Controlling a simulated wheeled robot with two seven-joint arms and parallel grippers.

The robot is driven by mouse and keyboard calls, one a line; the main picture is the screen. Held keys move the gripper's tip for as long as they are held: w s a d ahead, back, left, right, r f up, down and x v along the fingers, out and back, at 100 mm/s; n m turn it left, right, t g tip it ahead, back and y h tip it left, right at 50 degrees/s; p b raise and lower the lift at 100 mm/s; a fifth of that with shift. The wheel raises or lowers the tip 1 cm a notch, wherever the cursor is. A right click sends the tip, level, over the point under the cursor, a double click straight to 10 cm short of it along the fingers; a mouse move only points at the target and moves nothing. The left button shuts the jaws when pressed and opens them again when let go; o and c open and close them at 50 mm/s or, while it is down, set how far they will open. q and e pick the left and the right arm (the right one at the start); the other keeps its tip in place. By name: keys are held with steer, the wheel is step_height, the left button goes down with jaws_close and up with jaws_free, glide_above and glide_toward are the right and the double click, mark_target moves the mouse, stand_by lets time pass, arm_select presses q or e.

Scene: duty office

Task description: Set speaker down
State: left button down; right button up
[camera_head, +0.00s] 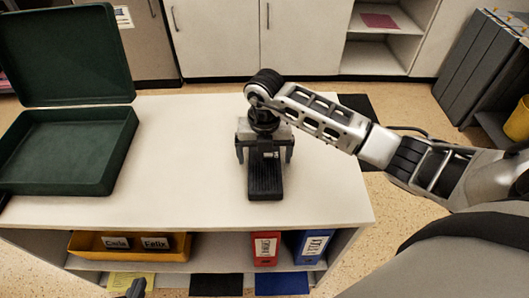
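The gripper body hides the speaker's far part. A small dark tip at the bottom edge seems to be my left gripper (136,289); the rest is out of frame.
An open green case (75,165) stands on the tabletop's left side, lid up. Under the top, a shelf holds a yellow bin (85,243), a red binder (266,248) and blue binders (311,245). The tabletop is clear between case and speaker and right of the speaker.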

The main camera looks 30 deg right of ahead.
step_height(320, 180, up, 12)
steer(key=shift+r, duration=0.15)
stand_by(0.4)
stand_by(0.4)
